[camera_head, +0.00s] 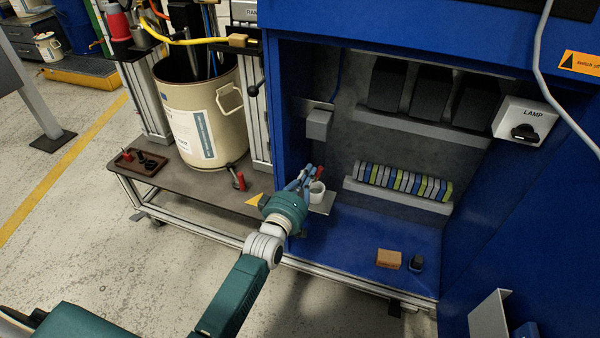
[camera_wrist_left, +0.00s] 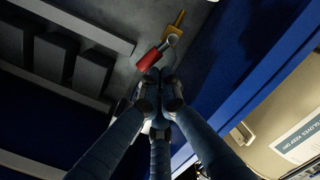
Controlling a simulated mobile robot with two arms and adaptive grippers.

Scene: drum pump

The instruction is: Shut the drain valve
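A valve with a red grip (camera_wrist_left: 152,57) on a grey lever and a brass-coloured body (camera_wrist_left: 173,33) shows in the left wrist view, just beyond my left fingertips. In the head view its red grip (camera_head: 320,172) stands inside the blue cabinet, above a white cup (camera_head: 317,192). My left gripper (camera_head: 306,174) reaches in beside it. Its blue fingers come close together at their dark tips (camera_wrist_left: 161,84), by the near end of the red grip. I cannot tell whether they touch or enclose it. My right gripper is not in view.
A beige drum (camera_head: 205,118) stands left on a cart shelf (camera_head: 190,180), with another red handle (camera_head: 240,181) near its base. A rack of coloured modules (camera_head: 398,195) is right of the gripper. An orange-brown block (camera_head: 388,258) lies on the cabinet floor (camera_head: 360,235), which is otherwise mostly clear.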

